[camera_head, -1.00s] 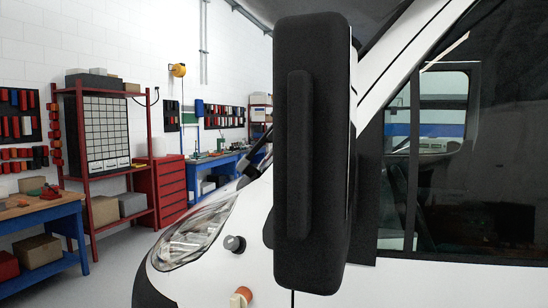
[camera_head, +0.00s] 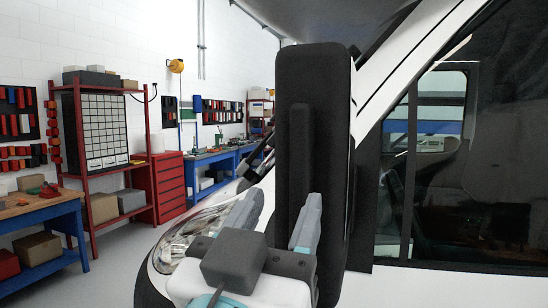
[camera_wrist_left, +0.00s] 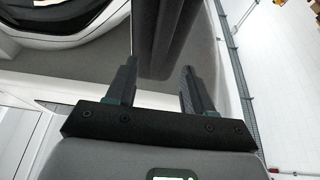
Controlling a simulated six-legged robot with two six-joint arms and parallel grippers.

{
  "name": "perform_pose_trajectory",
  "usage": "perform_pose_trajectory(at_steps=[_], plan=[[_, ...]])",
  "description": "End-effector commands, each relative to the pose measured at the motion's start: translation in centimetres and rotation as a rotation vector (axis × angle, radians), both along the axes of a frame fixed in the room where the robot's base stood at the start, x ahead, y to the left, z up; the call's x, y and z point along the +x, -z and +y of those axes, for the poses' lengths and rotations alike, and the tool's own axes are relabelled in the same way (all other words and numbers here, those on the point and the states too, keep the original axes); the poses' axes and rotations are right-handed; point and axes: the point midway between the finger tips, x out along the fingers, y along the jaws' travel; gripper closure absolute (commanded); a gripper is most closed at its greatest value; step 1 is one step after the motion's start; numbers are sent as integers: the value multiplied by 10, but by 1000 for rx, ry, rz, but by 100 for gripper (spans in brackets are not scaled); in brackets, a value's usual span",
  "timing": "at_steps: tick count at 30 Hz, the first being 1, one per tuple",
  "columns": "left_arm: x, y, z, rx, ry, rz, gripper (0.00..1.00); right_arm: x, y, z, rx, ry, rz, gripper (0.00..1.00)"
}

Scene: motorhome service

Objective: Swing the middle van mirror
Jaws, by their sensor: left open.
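The van mirror (camera_head: 318,90) is a tall black housing with a raised vertical grip bar (camera_head: 299,150) on its near face. It stands upright beside the van's front door window in the head view. My left gripper (camera_head: 281,205) is in front of its lower part, with its two grey fingers apart and pointing up. One finger overlaps the housing in the picture, and the other is left of it. In the left wrist view, a dark upright slab, apparently the mirror (camera_wrist_left: 160,35), shows between the open fingers (camera_wrist_left: 157,72). Contact cannot be told. My right gripper is not in view.
The white van (camera_head: 480,285) fills the right side, with its windscreen pillar and door window close behind the mirror. Its headlight (camera_head: 185,235) is partly hidden by my gripper. A red shelf (camera_head: 110,192), red drawers (camera_head: 170,190) and workbenches stand farther back on the left, across open floor.

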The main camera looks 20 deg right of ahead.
Motion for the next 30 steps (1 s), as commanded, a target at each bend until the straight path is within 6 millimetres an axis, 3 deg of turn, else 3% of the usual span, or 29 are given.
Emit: perform_pose_trajectory(at_steps=[3, 10, 23, 28, 30], plan=[[23, -13, -15, 2, -4, 2, 48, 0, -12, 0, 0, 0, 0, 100], [51, -28, -34, 1, -3, 0, 48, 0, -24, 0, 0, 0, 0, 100], [61, -30, -40, 1, -2, 1, 48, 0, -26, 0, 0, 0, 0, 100], [61, -30, -40, 1, -2, 1, 100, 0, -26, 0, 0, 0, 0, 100], [61, -30, -40, 1, -2, 1, 100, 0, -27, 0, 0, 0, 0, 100]])
